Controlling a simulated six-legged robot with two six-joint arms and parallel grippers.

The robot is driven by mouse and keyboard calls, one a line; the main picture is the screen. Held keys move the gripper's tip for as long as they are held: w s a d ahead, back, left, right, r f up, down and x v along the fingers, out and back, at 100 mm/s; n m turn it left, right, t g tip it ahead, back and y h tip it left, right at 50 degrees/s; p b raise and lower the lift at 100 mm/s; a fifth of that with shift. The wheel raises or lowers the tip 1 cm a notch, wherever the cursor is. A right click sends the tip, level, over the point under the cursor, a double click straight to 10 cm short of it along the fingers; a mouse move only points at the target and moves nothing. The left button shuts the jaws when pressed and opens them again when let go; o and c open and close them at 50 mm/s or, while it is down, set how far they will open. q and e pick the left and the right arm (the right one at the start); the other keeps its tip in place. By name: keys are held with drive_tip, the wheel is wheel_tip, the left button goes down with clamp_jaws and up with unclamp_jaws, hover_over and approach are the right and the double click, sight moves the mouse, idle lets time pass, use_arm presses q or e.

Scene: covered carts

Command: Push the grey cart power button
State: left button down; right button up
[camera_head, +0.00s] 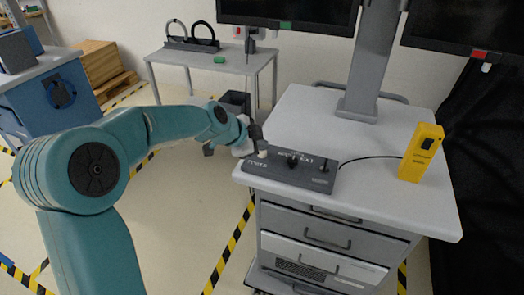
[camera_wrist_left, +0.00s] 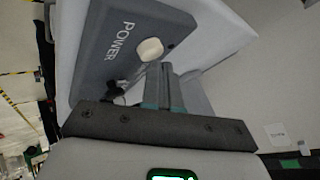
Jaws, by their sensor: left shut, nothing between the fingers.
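The grey cart (camera_head: 290,110) stands at the right with a dark grey control box (camera_head: 293,175) on its top near the left edge. The pale round power button (camera_head: 263,153) sits at the box's left end. In the left wrist view the button (camera_wrist_left: 150,49) shows beside the printed word POWER on the box (camera_wrist_left: 95,75). My left gripper (camera_head: 257,136) is shut and empty, close to the button. In the left wrist view its fingertips (camera_wrist_left: 158,70) are just below the button; I cannot tell whether they touch it. My right gripper is not in view.
A yellow device (camera_head: 420,153) stands on the cart's right side, joined to the box by a black cable. A monitor column (camera_head: 372,60) rises at the cart's back. A small table (camera_head: 215,57) stands behind, and a blue cart (camera_head: 52,85) at the left.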

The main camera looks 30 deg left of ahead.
use_arm(q)
drive_tip(key=shift+r+p, duration=1.5)
drive_tip(key=shift+r, duration=1.5)
drive_tip(key=shift+s, duration=0.1)
